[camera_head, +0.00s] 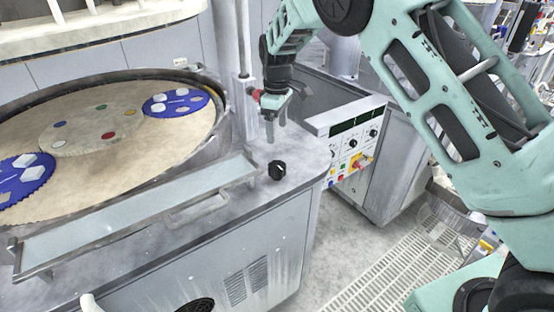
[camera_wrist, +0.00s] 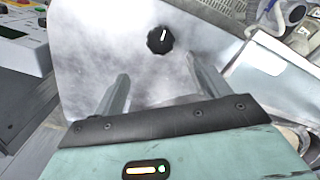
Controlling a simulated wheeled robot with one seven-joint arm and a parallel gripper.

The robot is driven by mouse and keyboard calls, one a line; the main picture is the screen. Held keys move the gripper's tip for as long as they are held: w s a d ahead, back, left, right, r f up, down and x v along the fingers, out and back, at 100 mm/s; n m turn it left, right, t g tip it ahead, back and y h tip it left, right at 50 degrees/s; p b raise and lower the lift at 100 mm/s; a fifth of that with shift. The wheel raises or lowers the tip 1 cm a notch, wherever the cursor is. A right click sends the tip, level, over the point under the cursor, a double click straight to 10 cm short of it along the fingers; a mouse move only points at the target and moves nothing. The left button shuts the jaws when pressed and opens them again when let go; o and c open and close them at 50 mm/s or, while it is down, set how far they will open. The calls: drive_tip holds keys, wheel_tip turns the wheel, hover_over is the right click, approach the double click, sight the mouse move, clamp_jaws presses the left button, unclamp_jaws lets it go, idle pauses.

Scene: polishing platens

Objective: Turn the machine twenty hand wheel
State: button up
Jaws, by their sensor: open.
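A small black hand wheel (camera_head: 277,170) with a scalloped rim sits on the grey machine top, near its right corner. In the wrist view the wheel (camera_wrist: 160,40) shows a white line from its middle toward the top, leaning slightly right. No number is readable beside it. My gripper (camera_head: 276,131) is above the machine top, a little behind the wheel in the head view, fingers pointing down. In the wrist view my gripper (camera_wrist: 157,72) is open and empty. The wheel appears beyond the fingertips, between their lines, and apart from them.
A round platen (camera_head: 130,155) with blue toothed carriers fills the left. A long metal tray (camera_head: 140,215) with a handle lies left of the wheel. A vertical post (camera_head: 243,60) stands behind the gripper. A control panel (camera_head: 350,140) stands to the right; grated floor lies below.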

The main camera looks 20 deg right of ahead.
sight(277, 165)
wheel_tip(277, 165, down, 14)
drive_tip(key=p, duration=0.5)
drive_tip(key=shift+r, duration=0.15)
drive_tip(key=c, duration=1)
